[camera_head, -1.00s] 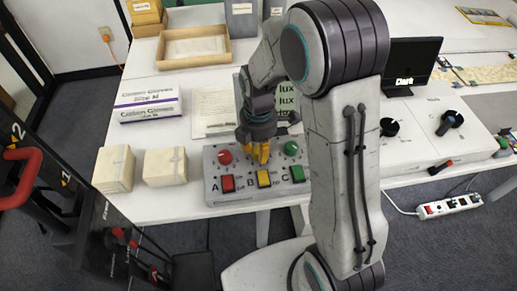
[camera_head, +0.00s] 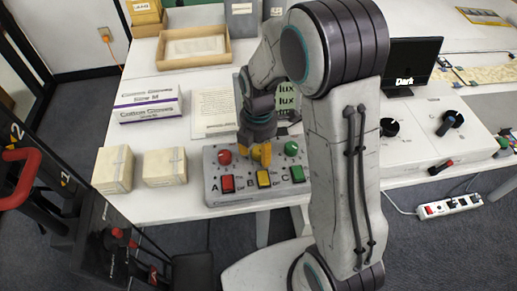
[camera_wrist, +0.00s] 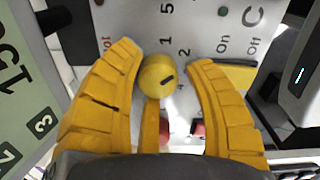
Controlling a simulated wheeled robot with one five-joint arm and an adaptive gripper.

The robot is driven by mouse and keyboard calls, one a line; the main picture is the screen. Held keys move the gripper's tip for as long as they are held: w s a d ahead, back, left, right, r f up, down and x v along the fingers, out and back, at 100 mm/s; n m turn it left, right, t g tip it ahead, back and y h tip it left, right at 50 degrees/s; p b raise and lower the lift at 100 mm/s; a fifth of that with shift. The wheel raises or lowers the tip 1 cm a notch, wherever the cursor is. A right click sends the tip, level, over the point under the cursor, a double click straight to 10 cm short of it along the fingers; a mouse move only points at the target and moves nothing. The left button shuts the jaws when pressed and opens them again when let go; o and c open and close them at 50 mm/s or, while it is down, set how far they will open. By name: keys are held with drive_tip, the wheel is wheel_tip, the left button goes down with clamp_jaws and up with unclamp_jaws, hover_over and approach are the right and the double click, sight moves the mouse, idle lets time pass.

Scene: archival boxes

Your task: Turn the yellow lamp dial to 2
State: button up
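The yellow dial (camera_wrist: 157,72) shows between my gripper's fingertips in the wrist view. It is round, with a short black mark on its face that slants toward the right and slightly up. Printed 1 and 2 stand on the panel just above it. My gripper (camera_wrist: 165,62) has yellow fingers, spread around the dial. The left fingertip is close to the dial's edge; a gap shows at the right one. A third finger lies below the dial; whether it touches cannot be told. In the head view my gripper (camera_head: 259,154) is over the grey control box (camera_head: 210,190) and hides the dial.
The box also has a red knob (camera_head: 225,157), a green knob (camera_head: 291,148), and red (camera_head: 228,184), yellow (camera_head: 263,178) and green (camera_head: 297,173) switches. Two small boxes, one here (camera_head: 165,167), stand to the left. A paper sheet (camera_head: 212,112) lies behind.

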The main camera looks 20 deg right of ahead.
sight(258, 150)
drive_tip(key=shift+o, duration=0.8)
drive_tip(key=shift+w+r, duration=0.1)
drive_tip(key=shift+r, duration=0.1)
drive_tip(key=shift+r, duration=0.3)
wheel_tip(258, 150, up, 11)
drive_tip(key=shift+r, duration=0.1)
drive_tip(key=shift+m, duration=0.3)
